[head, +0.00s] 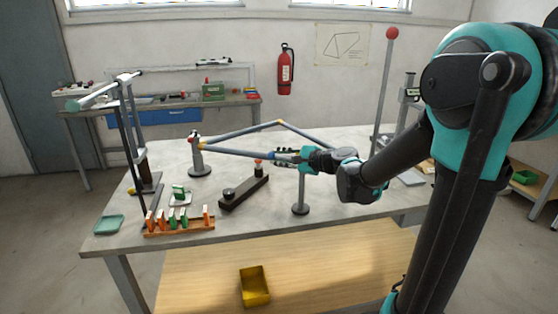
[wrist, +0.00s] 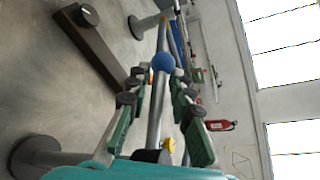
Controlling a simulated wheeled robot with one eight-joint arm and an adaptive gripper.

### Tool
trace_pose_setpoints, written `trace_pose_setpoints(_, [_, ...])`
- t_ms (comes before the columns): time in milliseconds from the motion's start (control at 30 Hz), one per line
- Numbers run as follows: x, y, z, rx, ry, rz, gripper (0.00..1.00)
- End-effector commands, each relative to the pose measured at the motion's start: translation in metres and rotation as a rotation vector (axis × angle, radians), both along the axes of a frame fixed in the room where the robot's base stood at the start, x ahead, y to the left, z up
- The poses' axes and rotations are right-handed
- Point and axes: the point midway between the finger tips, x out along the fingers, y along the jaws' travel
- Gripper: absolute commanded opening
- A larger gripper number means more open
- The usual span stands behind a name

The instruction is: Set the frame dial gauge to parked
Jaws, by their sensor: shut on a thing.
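A grey-blue tube frame (head: 238,153) with yellow joints lies across the stands on the table. My gripper (head: 283,157) is at the near right end of its front tube, with its fingers shut on that tube. In the wrist view, the green-padded fingers (wrist: 162,98) lie on both sides of the grey tube (wrist: 155,125), and a blue ball or cap (wrist: 164,62) shows between the fingertips. A dark bar (head: 243,193) with a round knob and a red-tipped post lies in front of the frame. I cannot tell which part is the dial gauge.
A round-based stand (head: 300,208) is below my gripper, and another (head: 199,165) is at the left. A rack of orange and green pieces (head: 178,229) and a green tray (head: 109,225) are at the front left. A tall red-topped pole (head: 383,90) stands behind.

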Motion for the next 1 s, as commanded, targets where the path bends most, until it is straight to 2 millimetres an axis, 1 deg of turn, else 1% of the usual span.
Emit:
trace_pose_setpoints(300, [0.008,-0.001,0.000,-0.001,-0.001,-0.107,0.00])
trace_pose_setpoints(800, [0.011,-0.002,0.000,0.000,0.000,-0.127,0.00])
trace_pose_setpoints(833, [0.011,-0.002,0.000,0.000,0.000,-0.127,0.24])
trace_pose_setpoints(900, [0.011,-0.002,0.000,0.000,0.000,-0.126,0.31])
trace_pose_setpoints(1000, [0.011,-0.002,0.000,0.000,0.000,-0.126,0.31])
